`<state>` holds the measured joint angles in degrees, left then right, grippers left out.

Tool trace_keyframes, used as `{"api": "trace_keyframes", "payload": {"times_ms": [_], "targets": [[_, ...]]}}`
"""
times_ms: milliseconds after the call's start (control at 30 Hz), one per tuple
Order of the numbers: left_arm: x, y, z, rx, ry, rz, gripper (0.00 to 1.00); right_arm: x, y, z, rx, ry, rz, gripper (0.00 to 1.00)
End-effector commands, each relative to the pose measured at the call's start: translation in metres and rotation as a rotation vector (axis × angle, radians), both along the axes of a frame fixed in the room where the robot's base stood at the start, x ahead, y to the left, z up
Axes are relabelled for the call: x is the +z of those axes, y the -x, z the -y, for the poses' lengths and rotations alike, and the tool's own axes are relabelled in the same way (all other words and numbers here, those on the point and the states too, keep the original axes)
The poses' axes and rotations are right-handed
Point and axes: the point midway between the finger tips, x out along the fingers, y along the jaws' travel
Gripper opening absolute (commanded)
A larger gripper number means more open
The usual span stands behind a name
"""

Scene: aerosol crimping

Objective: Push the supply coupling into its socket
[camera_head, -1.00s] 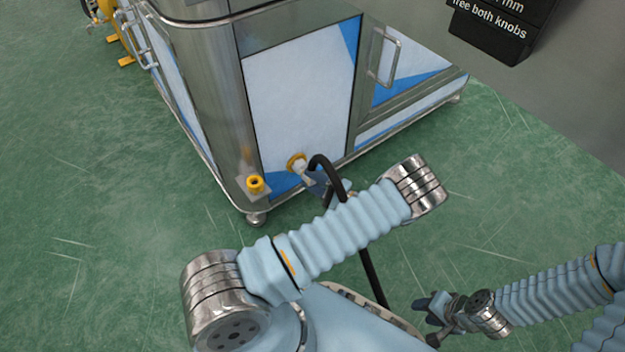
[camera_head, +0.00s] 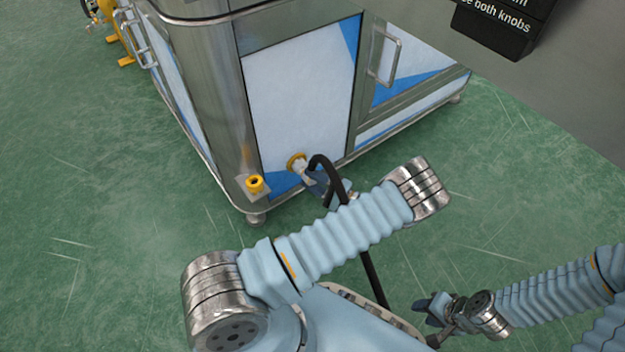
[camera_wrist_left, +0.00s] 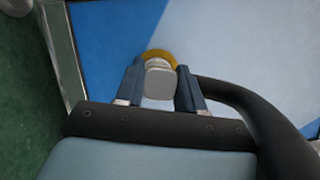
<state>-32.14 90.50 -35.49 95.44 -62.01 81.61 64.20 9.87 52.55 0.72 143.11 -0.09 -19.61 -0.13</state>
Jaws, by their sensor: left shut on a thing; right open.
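My left gripper (camera_head: 312,178) is shut on the pale supply coupling (camera_head: 300,166) low in front of the cabinet's white and blue panel. In the left wrist view the coupling (camera_wrist_left: 160,82) sits between the two fingers (camera_wrist_left: 158,92). A yellow ring (camera_head: 296,160) lies at its far end, also seen in the wrist view (camera_wrist_left: 158,54); I cannot tell whether it belongs to the coupling or the panel. A yellow round fitting with a dark hole (camera_head: 255,184) sits on a small plate at the cabinet's lower corner, left of the coupling. My right gripper (camera_head: 436,309) is open and empty at the lower right.
A black hose (camera_head: 371,275) loops up by my left gripper and runs down behind my left arm. The steel-framed cabinet (camera_head: 300,95) stands on feet on green floor (camera_head: 90,230). A dark sign (camera_head: 500,30) is at the top right.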

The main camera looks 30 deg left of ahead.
Motion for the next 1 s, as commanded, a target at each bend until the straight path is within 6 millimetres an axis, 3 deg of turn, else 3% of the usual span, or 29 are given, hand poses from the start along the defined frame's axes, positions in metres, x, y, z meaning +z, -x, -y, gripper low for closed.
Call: {"api": "trace_keyframes", "payload": {"times_ms": [1000], "targets": [[0.0004, -0.0036, -0.0086, 0.0, -0.001, 0.0, 0.0, -0.0032, 0.0, 0.0, 0.0, 0.0, 0.0, 0.43]]}}
